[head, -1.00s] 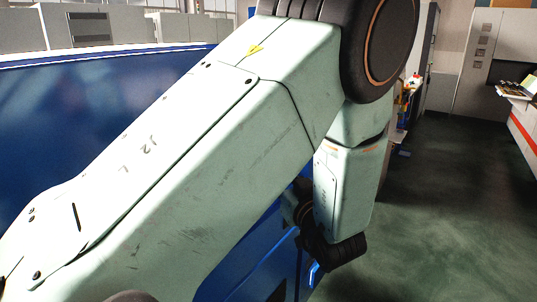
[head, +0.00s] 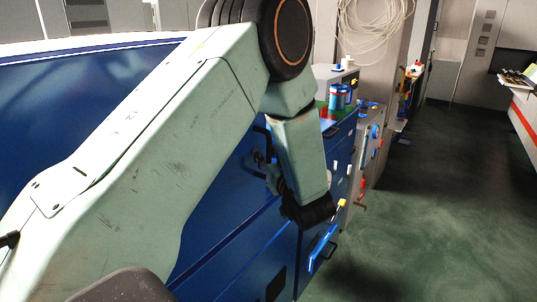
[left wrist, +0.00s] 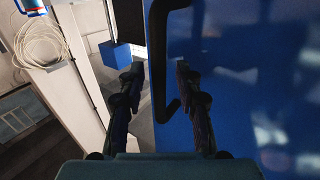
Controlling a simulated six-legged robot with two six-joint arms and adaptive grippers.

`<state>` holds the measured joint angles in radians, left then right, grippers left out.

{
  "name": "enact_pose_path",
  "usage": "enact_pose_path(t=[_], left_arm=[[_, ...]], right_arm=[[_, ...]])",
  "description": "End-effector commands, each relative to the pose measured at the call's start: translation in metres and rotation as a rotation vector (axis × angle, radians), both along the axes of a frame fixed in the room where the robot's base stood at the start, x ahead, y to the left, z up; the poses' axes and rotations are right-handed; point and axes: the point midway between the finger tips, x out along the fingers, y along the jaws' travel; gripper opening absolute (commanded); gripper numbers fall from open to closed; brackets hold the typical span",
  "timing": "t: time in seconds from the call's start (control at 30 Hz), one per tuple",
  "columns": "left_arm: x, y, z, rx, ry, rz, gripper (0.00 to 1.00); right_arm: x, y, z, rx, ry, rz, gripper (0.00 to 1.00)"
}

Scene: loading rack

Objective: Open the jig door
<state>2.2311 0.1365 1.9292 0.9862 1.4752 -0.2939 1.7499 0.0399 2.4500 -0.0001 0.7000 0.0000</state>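A blue panel (left wrist: 235,110), which looks like the jig door, fills the right half of the left wrist view. A black bar handle (left wrist: 157,60) runs down its left edge. My left gripper (left wrist: 158,75) is open, with one finger on each side of the handle in that picture. I cannot tell whether the fingers touch it or how deep it sits between them. In the head view the left gripper (head: 262,162) is small and dark, partly behind my pale green forearm, close to the blue cabinet front (head: 230,190). My right gripper is not in view.
Red and blue cylinders (head: 338,97) stand on top of the blue cabinet. A blue handle (head: 322,248) sticks out low on its end. Coiled white cable (head: 370,28) hangs behind. The dark green floor (head: 440,210) at right is clear.

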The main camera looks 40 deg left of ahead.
Motion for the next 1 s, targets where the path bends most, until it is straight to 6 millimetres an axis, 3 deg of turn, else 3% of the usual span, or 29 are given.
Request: enact_pose_path(t=[0.1,0.5,1.0], left_arm=[[-0.0001,-0.0002,-0.0002,0.000,0.000,0.000,0.34],[-0.0001,-0.0003,-0.0002,0.000,0.000,0.000,0.00],[-0.0003,-0.0002,-0.0004,-0.001,0.000,0.000,0.00]], right_arm=[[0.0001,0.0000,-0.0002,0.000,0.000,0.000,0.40],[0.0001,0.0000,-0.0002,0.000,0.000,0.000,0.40],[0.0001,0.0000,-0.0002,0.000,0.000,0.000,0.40]])
